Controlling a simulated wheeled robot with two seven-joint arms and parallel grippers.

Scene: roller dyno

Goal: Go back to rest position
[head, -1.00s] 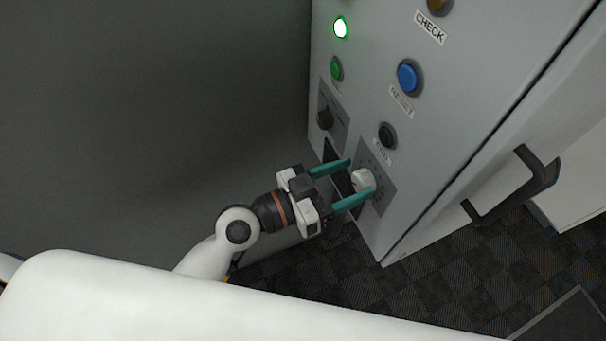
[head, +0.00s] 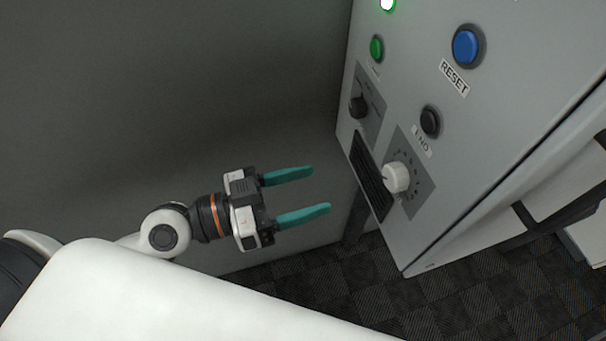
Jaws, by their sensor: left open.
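My left gripper (head: 308,192) is open, with two teal fingers apart and nothing between them. It points right and is clear of the grey control cabinet (head: 440,215). The white round knob (head: 397,177) on the cabinet's lower panel is to the right of the fingertips, with a visible gap. My right gripper is not in view.
The cabinet face also carries a black knob (head: 357,107), a green button (head: 376,48), a blue RESET button (head: 467,46), a black END button (head: 430,121) and a lit green lamp (head: 388,3). A dark handle (head: 560,215) juts out at right. Dark wall is behind my gripper.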

